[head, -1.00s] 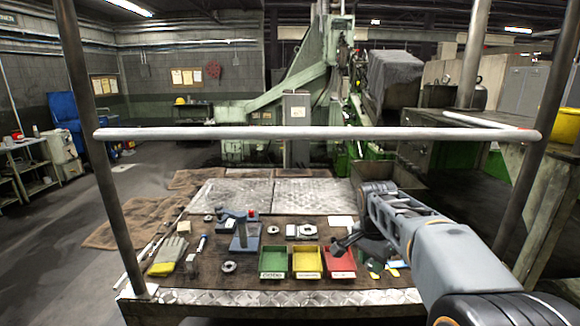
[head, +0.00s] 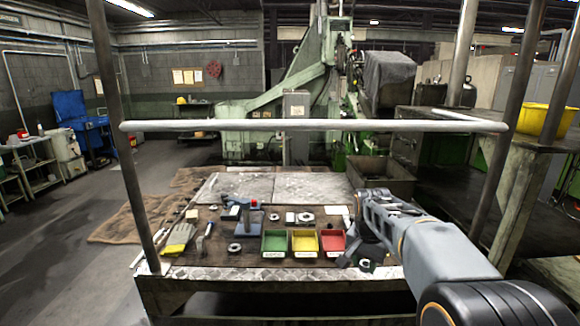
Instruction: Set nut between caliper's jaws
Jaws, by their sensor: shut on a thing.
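My gripper (head: 350,258) hangs low over the right front of the bench, just right of the red bin. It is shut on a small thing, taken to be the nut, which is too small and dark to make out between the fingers. A blue-based stand (head: 243,225) with a grey upright part and a red top is at the left middle of the bench. It may be the caliper's holder; its jaws are too small to make out. My gripper is well to the right of it and apart from it.
Green (head: 275,243), yellow (head: 303,242) and red (head: 332,242) bins stand in a row at the front. A ring (head: 235,247), gloves (head: 178,238) and several small parts lie around. A white rail (head: 310,126) on posts crosses above the bench.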

